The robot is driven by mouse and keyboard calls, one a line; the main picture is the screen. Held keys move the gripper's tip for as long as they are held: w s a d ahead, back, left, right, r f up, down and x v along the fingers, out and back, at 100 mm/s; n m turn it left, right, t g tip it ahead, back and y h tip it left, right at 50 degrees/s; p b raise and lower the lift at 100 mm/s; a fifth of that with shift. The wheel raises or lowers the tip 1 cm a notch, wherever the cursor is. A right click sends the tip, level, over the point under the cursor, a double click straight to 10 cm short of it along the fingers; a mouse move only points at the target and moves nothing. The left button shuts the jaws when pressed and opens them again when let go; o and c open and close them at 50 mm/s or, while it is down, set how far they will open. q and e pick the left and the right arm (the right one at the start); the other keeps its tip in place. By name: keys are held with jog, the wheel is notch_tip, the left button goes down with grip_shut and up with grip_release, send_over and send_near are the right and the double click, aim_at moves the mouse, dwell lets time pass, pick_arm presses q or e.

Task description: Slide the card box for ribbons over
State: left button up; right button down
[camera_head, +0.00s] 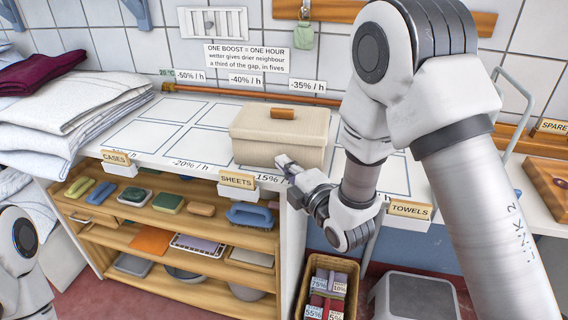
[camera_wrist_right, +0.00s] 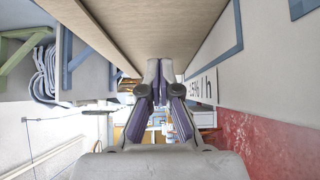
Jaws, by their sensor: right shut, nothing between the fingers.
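A beige lidded box (camera_head: 272,151) with a wooden handle on top stands on the white counter, upright. It looks like the card box; no ribbon label shows. My right gripper (camera_head: 284,163) is shut and empty, low at the box's front face. In the right wrist view the box's plain side (camera_wrist_right: 140,25) runs along just beside the shut fingertips (camera_wrist_right: 159,72). I cannot tell whether they touch it. My left gripper is out of view; only part of the left arm shows at the lower left.
The counter (camera_head: 160,113) has outlined rectangles and is clear left of the box. Folded white linens (camera_head: 70,115) are stacked at the far left. Label holders reading SHEETS (camera_head: 237,180) and TOWELS (camera_head: 410,210) stand on the front edge. A basket (camera_head: 345,268) stands below.

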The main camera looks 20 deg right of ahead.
jog(key=w+d, duration=0.1)
jog(key=w, duration=0.1)
jog(key=w+d, duration=0.1)
jog(key=w, duration=0.1)
jog(key=w+d, duration=0.2)
jog(key=shift+f, duration=0.1)
jog(key=shift+s, duration=0.1)
